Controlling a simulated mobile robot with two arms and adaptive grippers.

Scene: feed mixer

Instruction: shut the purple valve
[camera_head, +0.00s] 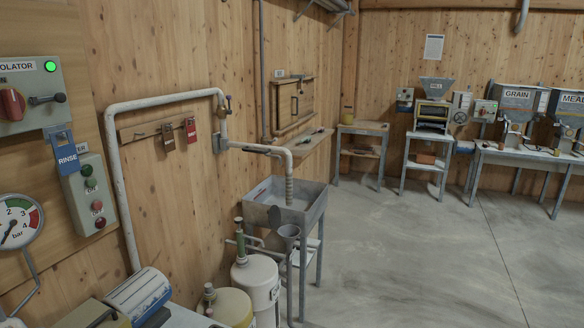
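No valve shows a clearly purple colour in the head view. A dark lever (258,149) lies along the lower pipe that bends down over the sink. I cannot tell whether either one is open or shut. Neither of my grippers is in view.
A metal sink (313,210) stands below the spout. White (258,285) and yellow (232,306) cylinders stand in front. An isolator box (30,95) and a button box (90,195) are on the left wall. The concrete floor (430,250) is clear on the right.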

